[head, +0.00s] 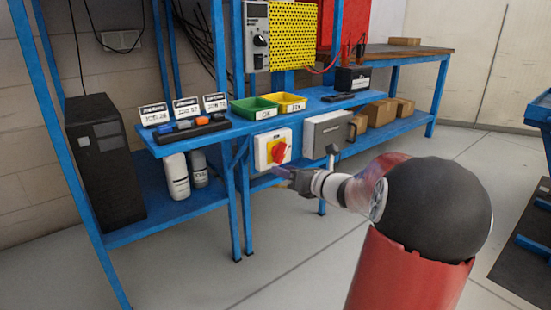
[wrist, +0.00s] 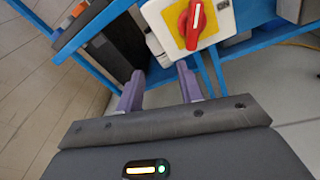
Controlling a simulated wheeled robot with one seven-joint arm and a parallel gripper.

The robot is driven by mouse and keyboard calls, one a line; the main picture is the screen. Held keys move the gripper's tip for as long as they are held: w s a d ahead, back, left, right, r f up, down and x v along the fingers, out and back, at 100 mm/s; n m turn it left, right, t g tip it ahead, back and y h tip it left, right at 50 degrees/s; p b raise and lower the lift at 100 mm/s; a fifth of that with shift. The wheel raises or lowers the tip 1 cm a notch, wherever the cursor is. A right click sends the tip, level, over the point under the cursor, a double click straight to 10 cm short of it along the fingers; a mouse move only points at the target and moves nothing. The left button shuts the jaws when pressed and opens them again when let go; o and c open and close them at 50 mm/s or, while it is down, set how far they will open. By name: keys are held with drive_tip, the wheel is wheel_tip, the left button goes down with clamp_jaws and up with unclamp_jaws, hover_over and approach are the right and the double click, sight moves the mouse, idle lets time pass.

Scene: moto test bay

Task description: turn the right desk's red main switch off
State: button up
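The red main switch (head: 279,152) is a rotary knob on a yellow plate, on a white box (head: 262,155) under the front edge of the blue desk (head: 225,135). In the wrist view the red knob (wrist: 193,22) shows at the top, its white-marked handle nearly upright in the picture. My gripper (head: 284,173) is just below and in front of the box in the head view. In the wrist view my gripper's (wrist: 160,82) two purple fingers are spread and empty. The knob lies beyond the fingertips and somewhat to the right, apart from them.
A grey box (head: 326,134) hangs right of the switch box. Green (head: 254,108) and yellow (head: 289,103) bins stand on the desk above. A black cabinet (head: 105,160) and white bottles (head: 176,177) are on the lower shelf at left. The floor (head: 300,270) in front is clear.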

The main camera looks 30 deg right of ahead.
sight(285, 153)
drive_tip(key=d+m+t+h, duration=0.2)
drive_tip(key=d+m, duration=0.2)
drive_tip(key=d, duration=0.2)
drive_tip(key=shift+n, duration=0.3)
drive_tip(key=w, duration=0.4)
drive_tip(key=w+a, duration=0.1)
drive_tip(key=w, duration=0.1)
drive_tip(key=shift+w+r+b, duration=0.35)
drive_tip(key=shift+w+r, duration=0.05)
clamp_jaws()
